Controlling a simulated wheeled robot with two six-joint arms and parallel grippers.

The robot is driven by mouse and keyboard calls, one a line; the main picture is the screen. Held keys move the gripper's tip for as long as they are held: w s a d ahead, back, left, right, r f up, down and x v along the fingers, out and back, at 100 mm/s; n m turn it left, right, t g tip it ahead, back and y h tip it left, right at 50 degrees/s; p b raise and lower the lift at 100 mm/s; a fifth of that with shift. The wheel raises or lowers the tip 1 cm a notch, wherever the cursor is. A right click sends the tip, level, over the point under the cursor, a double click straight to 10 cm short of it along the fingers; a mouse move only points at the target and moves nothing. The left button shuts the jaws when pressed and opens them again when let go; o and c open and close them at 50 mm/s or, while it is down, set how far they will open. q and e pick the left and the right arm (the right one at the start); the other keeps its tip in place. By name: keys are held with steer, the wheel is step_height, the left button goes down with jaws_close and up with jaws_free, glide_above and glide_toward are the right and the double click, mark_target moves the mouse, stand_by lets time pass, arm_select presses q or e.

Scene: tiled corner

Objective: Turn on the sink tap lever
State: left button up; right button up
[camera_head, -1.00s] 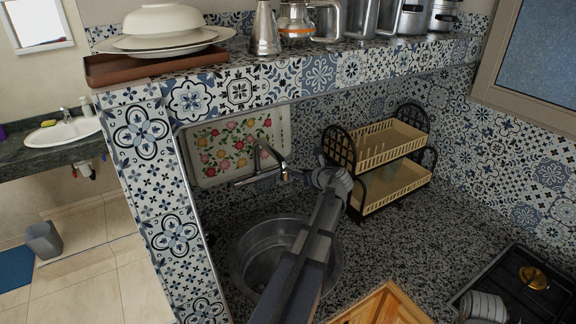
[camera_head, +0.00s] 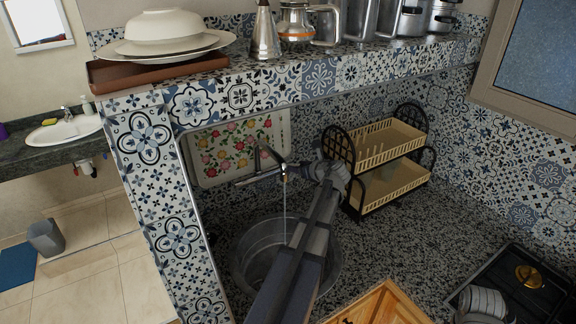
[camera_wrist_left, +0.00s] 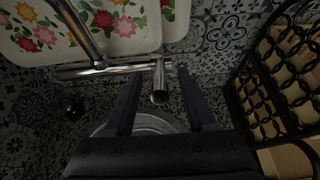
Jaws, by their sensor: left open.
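The chrome sink tap (camera_head: 262,174) is on the tiled back wall, its spout over the round metal basin (camera_head: 240,262). A thin stream of water (camera_head: 285,198) runs from it toward the basin. My left gripper (camera_head: 318,172) is just right of the tap and hides part of it. In the left wrist view my left gripper (camera_wrist_left: 157,92) is open, with its dark fingers on either side of a short chrome tap part (camera_wrist_left: 160,82), apparently the lever. I cannot tell whether a finger touches it.
A two-tier dish rack (camera_head: 392,150) stands close to the right of my gripper. A floral tray (camera_head: 232,148) leans behind the tap. A tiled shelf (camera_head: 320,72) with dishes and pots overhangs. A wooden board (camera_head: 385,303) and a stove (camera_head: 515,285) are at front right.

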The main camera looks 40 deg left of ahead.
arm_select(q)
steer(key=p+v, duration=0.3)
steer(key=v, duration=0.5)
stand_by(0.7)
steer(key=s+d+f+n+h+b, duration=0.3)
steer(key=d+f+n, duration=0.35)
steer(key=d, duration=0.65)
steer(key=s+d+f+n+h+b, duration=0.35)
steer(key=d+f, duration=0.55)
steer(key=d, duration=0.4)
steer(key=s+d+f+n+g+h+b, duration=0.1)
steer(key=s+d+f+n+g+h, duration=0.1)
steer(key=s+d, duration=0.4)
steer(key=s+d+f+n+g+h+b, duration=0.1)
steer(key=s+d+f+n, duration=0.4)
steer(key=d, duration=0.7)
steer(key=shift+s+d+g+h+b, duration=0.4)
steer(key=shift+s+h+b, duration=0.3)
steer(key=shift+h, duration=0.15)
